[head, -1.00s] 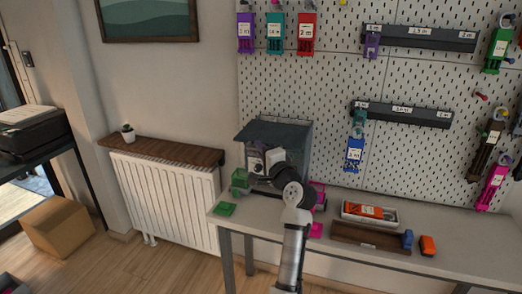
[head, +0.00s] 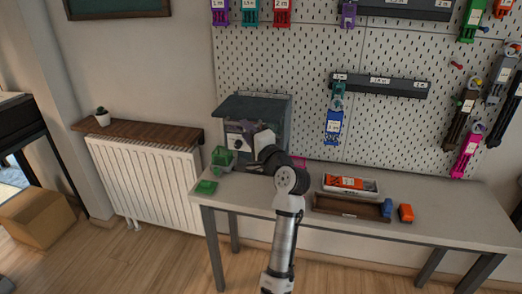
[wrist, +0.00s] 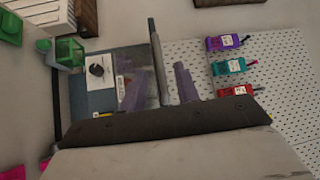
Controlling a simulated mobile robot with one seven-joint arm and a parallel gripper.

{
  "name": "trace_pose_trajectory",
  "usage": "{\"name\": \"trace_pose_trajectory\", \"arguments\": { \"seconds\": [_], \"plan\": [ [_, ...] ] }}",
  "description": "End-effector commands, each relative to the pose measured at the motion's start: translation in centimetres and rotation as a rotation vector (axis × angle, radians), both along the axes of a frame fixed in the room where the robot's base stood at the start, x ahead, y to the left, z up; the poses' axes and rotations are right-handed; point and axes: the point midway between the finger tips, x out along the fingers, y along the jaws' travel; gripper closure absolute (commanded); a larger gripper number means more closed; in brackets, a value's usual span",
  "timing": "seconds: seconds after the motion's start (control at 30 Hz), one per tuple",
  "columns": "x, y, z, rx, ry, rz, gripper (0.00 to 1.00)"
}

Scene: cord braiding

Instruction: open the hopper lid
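The hopper is the dark slate-blue box-shaped machine (head: 273,122) at the left end of the bench, with a flat, overhanging lid (head: 252,106) that looks down. In the wrist view, the machine's front shows a white panel with a black knob (wrist: 97,70). The lid's front edge (wrist: 155,50) shows there as a thin upright grey bar. My gripper (wrist: 160,85) has its two purple-grey fingers apart, one on each side of this edge. Whether either finger touches the lid I cannot tell. In the head view my wrist hides part of the machine's front.
A green container (head: 222,157) and a green block (head: 205,187) sit at the bench's left end. A white tray (head: 350,192), a brown tray (head: 340,208) and an orange piece (head: 405,213) lie to the right. A pegboard (head: 300,60) with hanging coloured clips rises behind.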

Motion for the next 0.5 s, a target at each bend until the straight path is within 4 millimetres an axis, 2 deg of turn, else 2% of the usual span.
{"name": "trace_pose_trajectory", "arguments": {
  "seconds": [0.1,0.3,0.5],
  "plan": [
    [-2.6,-1.4,-0.8,-0.001,-0.002,-0.003,0.69],
    [-6.1,-3.2,-1.2,-0.002,-0.001,-0.001,0.69],
    [-7.7,-4.0,-1.3,0.0,0.001,-0.001,0.69]
  ]
}}
